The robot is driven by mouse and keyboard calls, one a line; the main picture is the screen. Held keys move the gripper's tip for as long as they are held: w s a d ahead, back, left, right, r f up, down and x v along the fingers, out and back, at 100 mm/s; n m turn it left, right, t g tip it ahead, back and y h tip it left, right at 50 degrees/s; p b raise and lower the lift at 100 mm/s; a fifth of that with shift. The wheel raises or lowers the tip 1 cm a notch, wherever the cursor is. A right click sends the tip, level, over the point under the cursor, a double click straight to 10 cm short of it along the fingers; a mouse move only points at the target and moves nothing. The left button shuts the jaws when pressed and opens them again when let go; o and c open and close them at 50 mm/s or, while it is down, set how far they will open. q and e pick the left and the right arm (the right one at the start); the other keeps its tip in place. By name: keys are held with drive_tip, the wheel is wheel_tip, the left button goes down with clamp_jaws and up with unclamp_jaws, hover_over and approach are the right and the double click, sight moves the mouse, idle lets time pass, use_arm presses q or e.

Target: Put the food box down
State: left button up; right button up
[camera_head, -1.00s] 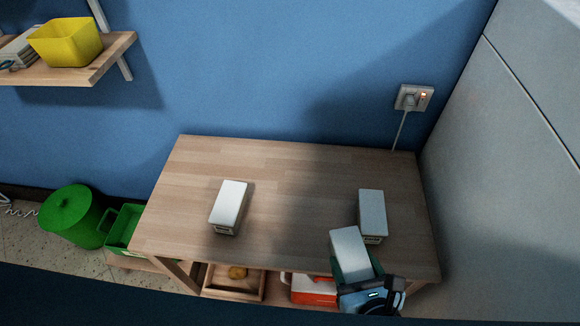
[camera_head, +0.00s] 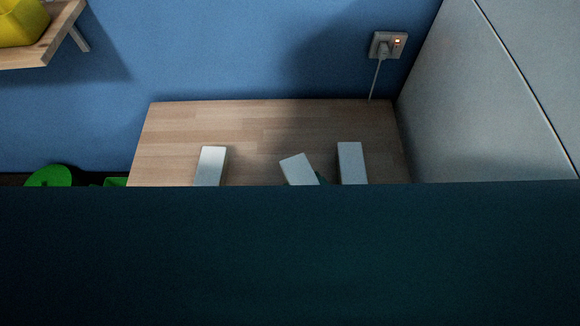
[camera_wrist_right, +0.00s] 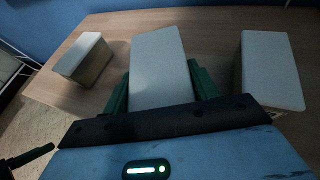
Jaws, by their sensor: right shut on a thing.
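The food box (camera_head: 299,169) is pale on top and sits tilted between two similar boxes in the head view. My right gripper (camera_wrist_right: 160,80) is shut on it, with a green finger on each side of the box in the right wrist view (camera_wrist_right: 158,55). Only a sliver of green finger shows in the head view. The box is over the wooden table (camera_head: 255,125); I cannot tell whether its bottom touches the top. A dark panel hides the rest of the right gripper.
One box (camera_head: 210,166) stands to the left and another (camera_head: 351,163) close to the right of the held box. The table behind them is clear. A grey wall panel (camera_head: 480,110) rises at the right. A wall socket (camera_head: 388,45) is behind.

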sight(295, 168)
drive_tip(key=w+a, duration=0.1)
drive_tip(key=w, duration=0.1)
drive_tip(key=w+a, duration=0.1)
drive_tip(key=w, duration=0.1)
drive_tip(key=w+a, duration=0.1)
drive_tip(key=w, duration=0.1)
drive_tip(key=shift+w+f, duration=0.3)
drive_tip(key=shift+w, duration=0.05)
drive_tip(key=shift+s+f+b, duration=0.1)
drive_tip(key=shift+f+b, duration=0.5)
drive_tip(key=shift+f, duration=1.2)
use_arm(q)
drive_tip(key=shift+s+d+f, duration=0.1)
drive_tip(key=shift+s+f, duration=0.55)
drive_tip(key=shift+f, duration=0.15)
use_arm(e)
drive_tip(key=shift+r, duration=0.1)
use_arm(q)
drive_tip(key=shift+w, duration=0.1)
use_arm(e)
drive_tip(key=shift+f, duration=0.25)
drive_tip(key=o, duration=1.2)
